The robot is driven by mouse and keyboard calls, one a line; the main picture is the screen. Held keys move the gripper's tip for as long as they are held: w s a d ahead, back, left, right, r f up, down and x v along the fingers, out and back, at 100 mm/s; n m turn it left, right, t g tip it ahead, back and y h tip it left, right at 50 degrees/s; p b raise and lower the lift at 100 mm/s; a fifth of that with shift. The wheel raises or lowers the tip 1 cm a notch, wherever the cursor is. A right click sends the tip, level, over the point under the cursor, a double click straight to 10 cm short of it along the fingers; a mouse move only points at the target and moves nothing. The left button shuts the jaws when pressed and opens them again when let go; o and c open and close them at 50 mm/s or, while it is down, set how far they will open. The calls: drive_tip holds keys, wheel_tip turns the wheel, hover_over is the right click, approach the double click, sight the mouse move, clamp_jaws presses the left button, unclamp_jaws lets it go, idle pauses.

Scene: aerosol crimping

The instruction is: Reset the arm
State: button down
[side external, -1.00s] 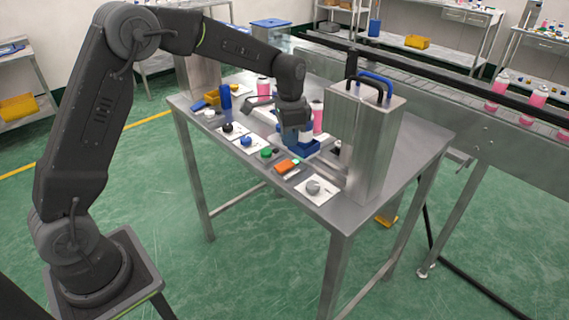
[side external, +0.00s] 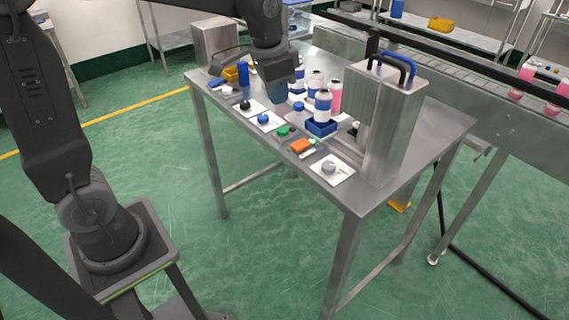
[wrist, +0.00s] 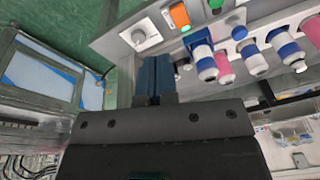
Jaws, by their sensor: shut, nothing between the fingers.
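My gripper (side external: 284,97) is above the table, left of the bottles in the side view. In the wrist view its blue fingers (wrist: 153,75) are together with nothing between them. A white-and-blue bottle (side external: 323,106) stands upright in a blue holder (side external: 320,129), apart from my gripper. This bottle also shows in the wrist view (wrist: 204,62). Other blue-and-white bottles (side external: 314,82) and a pink bottle (side external: 335,95) stand behind it, partly hidden.
A steel press housing (side external: 388,120) with black and blue handles stands at the table's right. A conveyor (side external: 460,80) runs behind.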

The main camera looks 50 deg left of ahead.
drive_tip(key=s+d+n+t, duration=0.2)
drive_tip(key=s+n+t, duration=0.1)
drive_tip(key=s, duration=1.5)
drive_tip(key=shift+r+n, duration=0.3)
drive_tip(key=shift+r, duration=0.1)
drive_tip(key=w+a+r+m+g, duration=0.2)
drive_tip(key=w+r+m+g, duration=0.1)
drive_tip(key=w+m, duration=0.8)
drive_tip(key=w+a+f+m+g, duration=0.1)
drive_tip(key=w+f+m, duration=0.2)
drive_tip(key=w, duration=0.4)
drive_tip(key=w+a+f+m+g, duration=0.1)
drive_tip(key=w+f+m, duration=0.2)
drive_tip(key=w, duration=0.4)
drive_tip(key=shift+w+f+m, duration=0.15)
drive_tip(key=shift+w+m, duration=0.25)
drive_tip(key=shift+m, duration=0.1)
drive_tip(key=shift+a+f, duration=0.1)
